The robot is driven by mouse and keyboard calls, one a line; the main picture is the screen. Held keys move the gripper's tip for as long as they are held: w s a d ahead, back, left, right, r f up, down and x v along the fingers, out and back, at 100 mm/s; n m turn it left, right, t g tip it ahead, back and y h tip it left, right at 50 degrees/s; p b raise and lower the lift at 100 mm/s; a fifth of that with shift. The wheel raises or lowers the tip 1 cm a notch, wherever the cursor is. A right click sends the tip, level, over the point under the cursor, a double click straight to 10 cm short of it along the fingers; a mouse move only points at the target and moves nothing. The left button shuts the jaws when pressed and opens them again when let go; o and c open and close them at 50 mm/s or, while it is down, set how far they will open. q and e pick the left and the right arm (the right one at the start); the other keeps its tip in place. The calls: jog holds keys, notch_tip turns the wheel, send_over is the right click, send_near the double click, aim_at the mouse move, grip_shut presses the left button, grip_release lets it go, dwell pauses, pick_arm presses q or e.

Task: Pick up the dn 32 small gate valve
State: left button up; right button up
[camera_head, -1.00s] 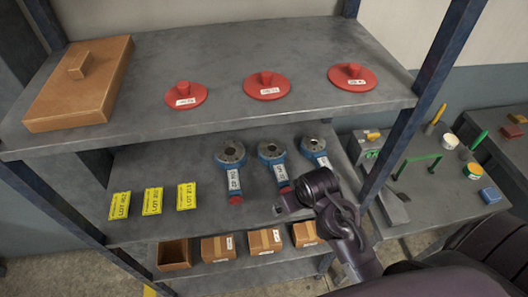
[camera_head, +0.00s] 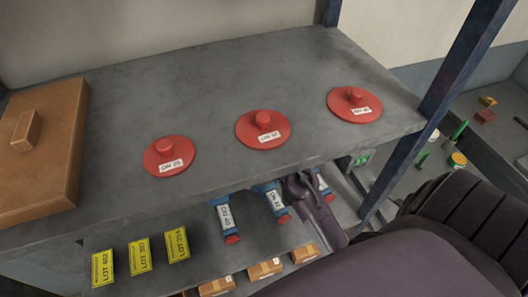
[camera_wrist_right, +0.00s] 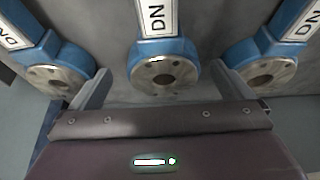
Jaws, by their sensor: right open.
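Three blue gate valves with white DN labels lie in a row on the middle shelf. The head view shows the left valve (camera_head: 226,218), the middle valve (camera_head: 273,202) and part of the right valve (camera_head: 324,184). The top shelf hides their flanges. I cannot read the label sizes surely. In the right wrist view, the middle valve (camera_wrist_right: 165,72) is centred, its label number cut off by the frame. My right gripper (camera_wrist_right: 160,75) is open, its fingers apart on either side of that valve's round flange, with nothing held. My left gripper is out of view.
The top shelf (camera_head: 225,90) overhangs the valves and carries three red labelled discs (camera_head: 263,129) and a brown lidded box (camera_head: 40,145). Yellow lot cards (camera_head: 139,256) lie left of the valves. Cardboard boxes (camera_head: 265,269) sit below. A blue post (camera_head: 445,75) stands right.

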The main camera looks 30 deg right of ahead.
jog(key=x, duration=0.2)
jog(key=p+x, duration=0.1)
jog(key=shift+w+f, duration=0.2)
jog(key=shift+w, duration=0.2)
jog(key=shift+f, duration=0.3)
jog(key=c, duration=1.7)
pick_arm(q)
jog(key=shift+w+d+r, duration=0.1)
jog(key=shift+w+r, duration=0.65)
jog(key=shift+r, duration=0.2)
pick_arm(e)
jog(key=shift+w+r, duration=0.2)
jog(key=shift+c, duration=0.2)
